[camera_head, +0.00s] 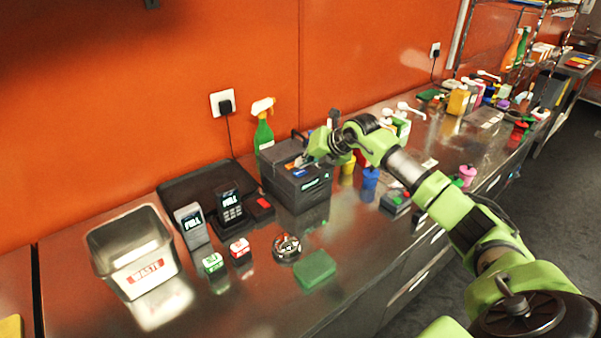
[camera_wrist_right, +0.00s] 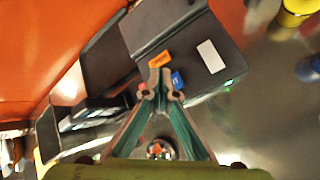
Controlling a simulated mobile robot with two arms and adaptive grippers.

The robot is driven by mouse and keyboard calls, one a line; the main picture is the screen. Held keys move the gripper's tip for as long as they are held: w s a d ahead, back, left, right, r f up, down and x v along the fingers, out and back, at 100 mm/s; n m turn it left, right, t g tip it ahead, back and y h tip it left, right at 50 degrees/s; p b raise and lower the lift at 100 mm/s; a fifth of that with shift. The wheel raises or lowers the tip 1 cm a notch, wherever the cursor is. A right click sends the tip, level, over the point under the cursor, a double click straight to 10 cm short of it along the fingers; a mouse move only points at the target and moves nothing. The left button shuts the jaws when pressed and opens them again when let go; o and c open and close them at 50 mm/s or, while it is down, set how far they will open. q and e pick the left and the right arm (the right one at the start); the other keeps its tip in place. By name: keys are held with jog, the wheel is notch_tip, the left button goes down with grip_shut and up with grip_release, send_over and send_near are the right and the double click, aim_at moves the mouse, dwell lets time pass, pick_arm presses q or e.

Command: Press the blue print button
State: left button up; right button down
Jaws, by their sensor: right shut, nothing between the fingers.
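A dark box-shaped printer (camera_head: 283,190) stands on the steel counter against the orange wall. In the right wrist view its dark top (camera_wrist_right: 150,25) carries an orange button (camera_wrist_right: 160,59) and a blue button (camera_wrist_right: 178,79) with white letters, partly hidden by my fingers. The blue button is small and hard to make out in the head view (camera_head: 299,173). My right gripper (camera_head: 302,162) is shut and empty over the printer top. In the wrist view its fingertips (camera_wrist_right: 163,93) appear just beside the blue button; I cannot tell whether they touch it. My left gripper is out of view.
Left of the printer are a waste bin (camera_head: 135,255), card terminals (camera_head: 230,210) and a black tray (camera_head: 190,185). A green spray bottle (camera_head: 263,130) stands behind it. A green sponge (camera_head: 315,270) lies in front. Cups and bottles crowd the right.

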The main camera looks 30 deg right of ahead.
aim_at(303, 173)
jog(key=shift+f+b, duration=0.3)
jog(key=shift+f, duration=0.1)
jog(key=shift+f+b, duration=0.3)
jog(key=shift+f, duration=0.15)
dwell(0.5)
jog(key=shift+r, duration=0.1)
jog(key=shift+r+p, duration=0.55)
jog(key=shift+r, duration=0.2)
jog(key=shift+r+p, duration=1.65)
jog(key=shift+r, duration=0.9)
